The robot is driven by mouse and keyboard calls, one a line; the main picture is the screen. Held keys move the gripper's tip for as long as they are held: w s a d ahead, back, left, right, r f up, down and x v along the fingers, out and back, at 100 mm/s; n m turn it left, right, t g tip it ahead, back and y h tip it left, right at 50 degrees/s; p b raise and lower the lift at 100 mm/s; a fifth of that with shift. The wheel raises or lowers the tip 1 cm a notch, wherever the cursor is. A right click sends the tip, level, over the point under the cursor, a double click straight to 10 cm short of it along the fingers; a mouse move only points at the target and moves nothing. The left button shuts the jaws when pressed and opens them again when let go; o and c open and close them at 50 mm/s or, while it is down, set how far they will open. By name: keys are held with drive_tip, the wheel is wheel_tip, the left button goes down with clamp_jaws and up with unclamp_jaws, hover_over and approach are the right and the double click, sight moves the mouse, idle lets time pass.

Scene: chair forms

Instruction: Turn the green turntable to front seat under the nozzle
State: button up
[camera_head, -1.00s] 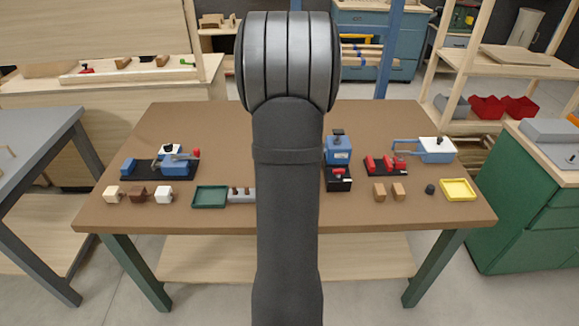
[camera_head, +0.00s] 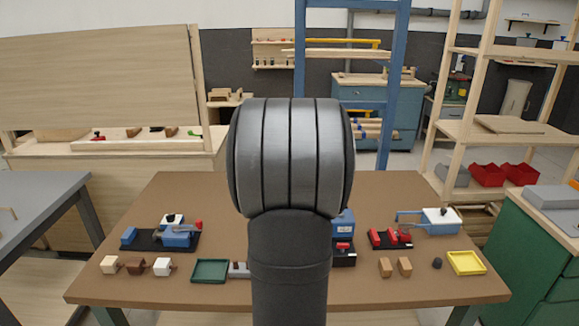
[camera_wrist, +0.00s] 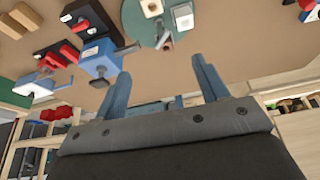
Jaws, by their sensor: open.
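The green turntable (camera_wrist: 140,22) shows at the top of the wrist view as a round disc with small pale and metallic pieces on it. In the head view my arm hides it. Beside it in the wrist view is a blue machine (camera_wrist: 97,62) with a dark knob and a grey rod pointing toward the disc. I cannot tell whether that rod is the nozzle. The blue machine also shows partly in the head view (camera_head: 343,222). My gripper (camera_wrist: 162,82) is open and empty. Its two fingers are apart from the disc in the picture, and nothing lies between them.
A black base with a red handle (camera_wrist: 88,20) adjoins the blue machine. On the table, a red clamp fixture (camera_head: 390,238), a blue-white device (camera_head: 438,220) and a yellow tray (camera_head: 467,263) stand right. A green tray (camera_head: 211,271) and a black-based fixture (camera_head: 175,238) stand left.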

drive_tip(key=shift+w+a+m, duration=0.35)
drive_tip(key=shift+m, duration=0.05)
drive_tip(key=c, duration=0.3)
drive_tip(key=w+a+m+h, duration=0.1)
drive_tip(key=m, duration=0.1)
drive_tip(key=w+a+m+g+h, duration=0.1)
drive_tip(key=w+a+m, duration=0.1)
drive_tip(key=m, duration=0.1)
drive_tip(key=shift+r, duration=0.2)
drive_tip(key=c, duration=0.4)
drive_tip(key=shift+o, duration=0.2)
drive_tip(key=w+d+f+m, duration=0.1)
drive_tip(key=w+f, duration=0.1)
drive_tip(key=f, duration=0.3)
drive_tip(key=w+d+f+m, duration=0.1)
drive_tip(key=w+f, duration=0.1)
drive_tip(key=f, duration=0.3)
drive_tip(key=w+d+f+h, duration=0.1)
drive_tip(key=f, duration=0.4)
drive_tip(key=shift+w+d+f+m, duration=0.25)
drive_tip(key=shift+w+d+m, duration=0.1)
drive_tip(key=shift+w+m, duration=0.05)
clamp_jaws()
